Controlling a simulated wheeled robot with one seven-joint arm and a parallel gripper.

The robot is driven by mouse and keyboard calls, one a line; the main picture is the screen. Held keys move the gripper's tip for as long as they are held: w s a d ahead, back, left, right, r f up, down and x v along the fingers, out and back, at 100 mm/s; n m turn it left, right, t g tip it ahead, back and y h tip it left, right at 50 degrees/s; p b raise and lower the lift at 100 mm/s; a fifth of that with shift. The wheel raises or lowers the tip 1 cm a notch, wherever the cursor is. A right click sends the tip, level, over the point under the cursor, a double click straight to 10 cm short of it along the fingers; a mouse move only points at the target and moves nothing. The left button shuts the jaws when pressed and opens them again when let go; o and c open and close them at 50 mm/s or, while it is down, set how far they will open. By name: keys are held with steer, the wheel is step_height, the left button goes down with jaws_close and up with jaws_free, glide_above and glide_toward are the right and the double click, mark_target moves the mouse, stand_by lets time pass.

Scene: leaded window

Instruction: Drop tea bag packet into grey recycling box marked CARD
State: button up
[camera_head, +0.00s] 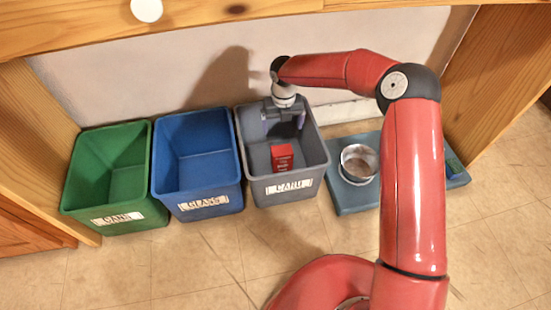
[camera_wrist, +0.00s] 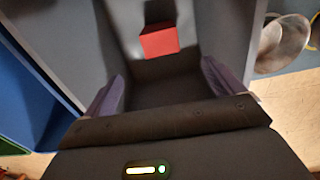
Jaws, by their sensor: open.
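The red tea bag packet (camera_head: 282,157) is inside the grey box marked CARD (camera_head: 243,150), near its front wall in the head view. It also shows in the wrist view (camera_wrist: 159,40), apart from my fingers. My gripper (camera_head: 284,122) points down into the back part of the grey box. Its two purple-grey fingers are spread with nothing between them, as the wrist view also shows (camera_wrist: 163,88). The packet's underside is hidden, so I cannot tell from it alone whether it lies flat.
A blue box marked GLASS (camera_head: 210,207) and a green box marked CANS (camera_head: 117,219) stand to the left. A metal bowl (camera_head: 358,163) sits on a blue-grey mat (camera_head: 352,198) to the right. A wooden counter edge (camera_head: 230,12) runs above. The tiled floor in front is clear.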

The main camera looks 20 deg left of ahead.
step_height(320, 180, up, 7)
steer(key=p, duration=0.1)
steer(key=shift+r, duration=0.15)
stand_by(0.4)
